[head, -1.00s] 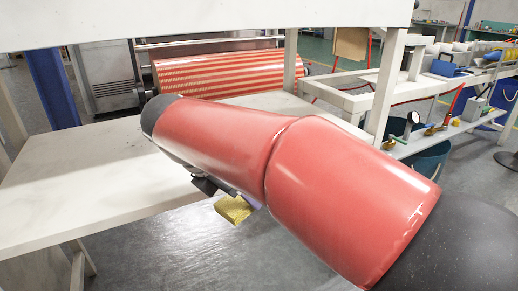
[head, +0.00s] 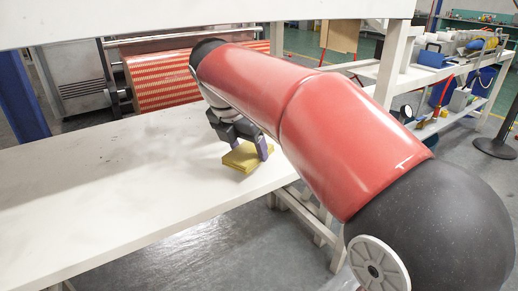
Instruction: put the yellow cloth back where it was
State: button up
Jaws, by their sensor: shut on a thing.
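The yellow cloth (head: 243,158), a folded square pad, is at the right part of the white table (head: 120,185), close to its front edge. My gripper (head: 250,150) is shut on the cloth, with one dark finger on its far left side and a purplish finger at its right. The cloth is over the table top. I cannot tell whether it touches the surface. My red arm hides part of the table behind the gripper.
A roll with red and yellow stripes (head: 165,80) stands behind the table. A white shelf (head: 200,20) spans above. A side bench (head: 470,65) with several items is at the right. The table's left and middle are bare.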

jog(key=w+d, duration=0.2)
jog(key=w, duration=0.1)
jog(key=shift+w, duration=0.2)
jog(key=x, duration=0.2)
jog(key=b+x, duration=0.1)
jog(key=shift+s+f, duration=0.2)
jog(key=shift+f, duration=0.2)
jog(key=o, duration=0.9)
jog(key=shift+r, duration=0.1)
